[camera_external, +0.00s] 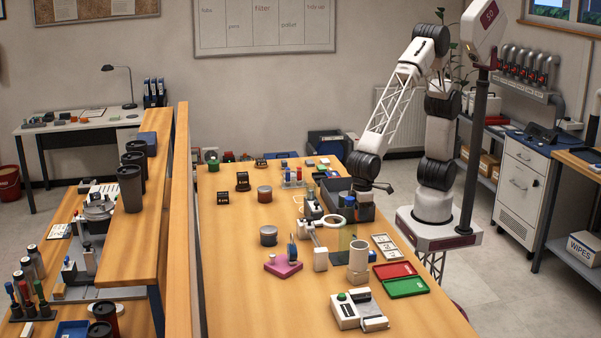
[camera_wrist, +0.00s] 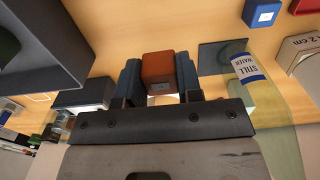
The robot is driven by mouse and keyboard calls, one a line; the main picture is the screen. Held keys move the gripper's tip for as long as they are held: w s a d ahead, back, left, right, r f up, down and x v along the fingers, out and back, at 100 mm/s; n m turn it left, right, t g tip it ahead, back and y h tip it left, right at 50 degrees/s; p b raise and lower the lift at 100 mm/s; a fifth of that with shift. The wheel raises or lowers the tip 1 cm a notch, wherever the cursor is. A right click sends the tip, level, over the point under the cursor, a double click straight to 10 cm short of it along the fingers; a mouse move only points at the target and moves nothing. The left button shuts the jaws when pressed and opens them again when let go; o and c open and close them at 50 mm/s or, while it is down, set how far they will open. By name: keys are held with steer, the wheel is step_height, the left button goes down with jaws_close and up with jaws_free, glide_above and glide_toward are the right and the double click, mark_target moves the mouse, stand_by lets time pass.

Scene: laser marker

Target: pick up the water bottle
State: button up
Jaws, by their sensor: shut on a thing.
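The water bottle (camera_wrist: 248,68) is clear with a white and blue label reading "STILL WATER". It stretches down the right side of the wrist view, beside my gripper (camera_wrist: 158,62) and apart from its fingers. My gripper's two dark blue fingers are closed on the sides of a red-brown block (camera_wrist: 158,72) with a small pale label. In the external view my gripper (camera_external: 376,187) is low over the far right of the table, by a dark grey bin; its fingers and the block are too small to make out there.
The dark grey bin (camera_external: 362,214) stands close to my gripper. A beige cup (camera_external: 358,262), a red tray (camera_external: 394,270) and a green tray (camera_external: 405,287) are nearer the front. A pink block (camera_external: 283,266) sits mid-table. The table's left front is clear.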

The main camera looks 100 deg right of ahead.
steer(key=shift+r, duration=0.35)
stand_by(0.4)
steer(key=w+r, duration=0.1)
steer(key=w, duration=0.3)
steer(key=w+r, duration=0.2)
steer(key=w, duration=0.2)
steer(key=w+r, duration=0.1)
steer(key=w, duration=0.3)
steer(key=shift+w+a+r, duration=0.25)
steer(key=shift+w+a, duration=0.05)
steer(key=shift+w, duration=0.1)
steer(key=w+d+r, duration=0.1)
steer(key=w+r, duration=0.2)
steer(key=w, duration=0.7)
steer(key=shift+w+d+r, duration=0.2)
steer(key=shift+d+r, duration=0.05)
steer(key=shift+r, duration=0.15)
steer(key=shift+f, duration=0.15)
step_height(320, 180, down, 14)
steer(key=shift+r, duration=0.1)
